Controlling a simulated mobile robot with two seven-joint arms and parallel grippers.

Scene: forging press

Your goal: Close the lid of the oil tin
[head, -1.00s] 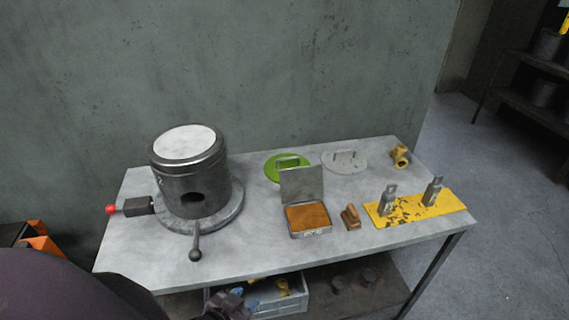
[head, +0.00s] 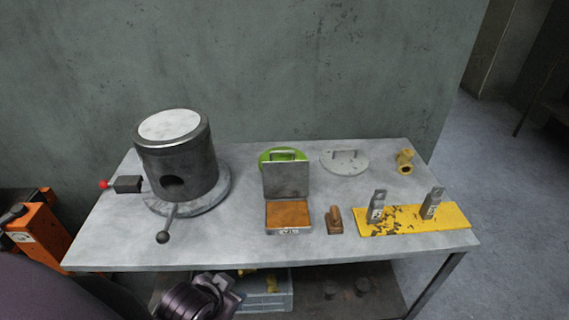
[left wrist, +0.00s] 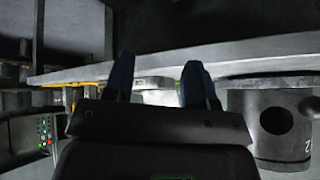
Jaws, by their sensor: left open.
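The oil tin (head: 288,230) is a small flat metal box on the table, with an orange-brown filling showing. Its grey lid (head: 286,180) stands open, roughly upright at the tin's back edge. My left gripper (left wrist: 158,85) is open with nothing between its two dark fingers in the left wrist view. In the head view my left arm's end is low at the bottom, in front of the table edge and below and left of the tin. The fingertips are not clear there. My right gripper is not in view.
A metal furnace-like drum (head: 178,160) with a ball-ended lever stands left of the tin. A brown block (head: 334,220) is close on its right, then a yellow plate (head: 440,217) with metal pieces. A green disc (head: 268,155) is behind the lid. A grey crate (head: 270,292) sits below.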

